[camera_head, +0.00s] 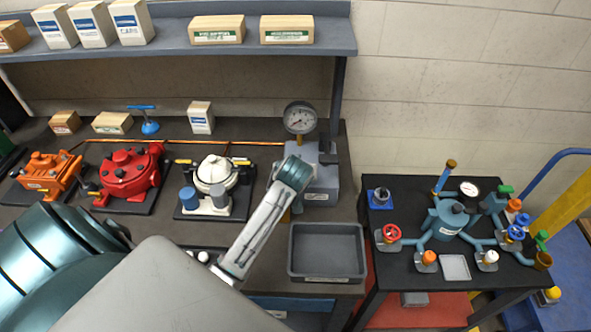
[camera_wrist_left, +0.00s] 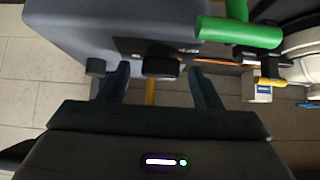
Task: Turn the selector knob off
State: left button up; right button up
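A grey box (camera_head: 325,186) with a pressure gauge (camera_head: 299,118) on top stands on the bench in the head view. In the left wrist view the same box (camera_wrist_left: 75,25) carries a black panel with a dark knob (camera_wrist_left: 160,66), which seems to be the selector knob. My left gripper (camera_wrist_left: 161,90) is open, with one finger on each side of this knob; I cannot tell whether they touch it. A second dark knob (camera_wrist_left: 95,67) is just left of the left finger. In the head view my arm hides the knobs and the fingers. My right gripper is not in view.
A green handle (camera_wrist_left: 240,32) is close to the right finger. A white motor (camera_head: 215,180), red motor (camera_head: 130,175) and orange motor (camera_head: 47,173) stand left on the bench. An empty dark tray (camera_head: 327,276) lies in front of the box. A side table (camera_head: 400,275) with valves is at right.

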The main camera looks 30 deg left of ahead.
pick_arm(q)
jog(key=shift+s+d+r+b, duration=0.25)
jog(key=shift+s+r+b, duration=0.05)
jog(key=shift+s, duration=0.05)
jog(key=b+v, duration=0.2)
jog(key=v, duration=0.7)
jog(key=shift+s+r+b, duration=0.2)
jog(key=shift+r+b, duration=0.1)
jog(key=shift+b, duration=0.1)
jog(key=shift+d, duration=0.1)
